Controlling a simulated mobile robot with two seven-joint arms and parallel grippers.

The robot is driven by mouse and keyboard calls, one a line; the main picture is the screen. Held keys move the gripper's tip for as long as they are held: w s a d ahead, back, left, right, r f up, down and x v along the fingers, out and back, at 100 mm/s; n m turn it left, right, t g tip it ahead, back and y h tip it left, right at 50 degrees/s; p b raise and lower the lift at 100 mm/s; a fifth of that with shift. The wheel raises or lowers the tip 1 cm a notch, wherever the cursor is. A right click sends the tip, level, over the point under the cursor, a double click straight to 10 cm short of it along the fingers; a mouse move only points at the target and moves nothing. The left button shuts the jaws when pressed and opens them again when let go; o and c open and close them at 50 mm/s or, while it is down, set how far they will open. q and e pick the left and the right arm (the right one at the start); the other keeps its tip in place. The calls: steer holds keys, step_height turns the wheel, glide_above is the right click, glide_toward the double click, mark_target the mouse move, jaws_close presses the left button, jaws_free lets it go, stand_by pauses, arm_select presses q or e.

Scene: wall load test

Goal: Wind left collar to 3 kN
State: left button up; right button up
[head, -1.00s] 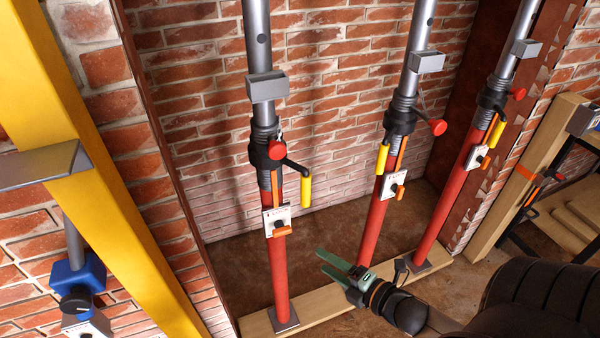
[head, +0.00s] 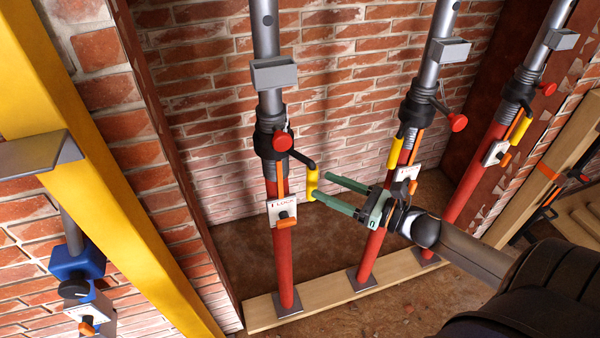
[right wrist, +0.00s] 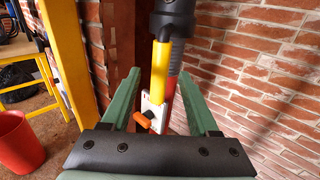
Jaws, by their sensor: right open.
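The left prop is a red tube with a grey upper tube and a black collar (head: 270,135). The collar carries a red knob (head: 283,141) and a crank with a yellow handle (head: 312,184). Below it is a white lock plate (head: 284,211) with an orange lever (head: 287,223). My right gripper (head: 321,186) has green fingers, open, with their tips at the yellow handle. In the right wrist view the yellow handle (right wrist: 160,70) stands upright between the open fingers (right wrist: 165,85). Contact cannot be told. My left gripper is not in view.
Two similar props, the middle one (head: 370,254) and the right one (head: 470,190), stand to the right on a timber sole plate (head: 325,294). A brick wall (head: 220,150) is behind. A yellow post (head: 120,200) stands at the left. A red bucket (right wrist: 17,142) shows in the right wrist view.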

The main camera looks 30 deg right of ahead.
steer(key=x, duration=0.7)
steer(key=shift+w+a+p, duration=0.15)
steer(key=shift+w+p, duration=0.2)
steer(key=shift+p, duration=0.05)
jaws_close()
stand_by(1.2)
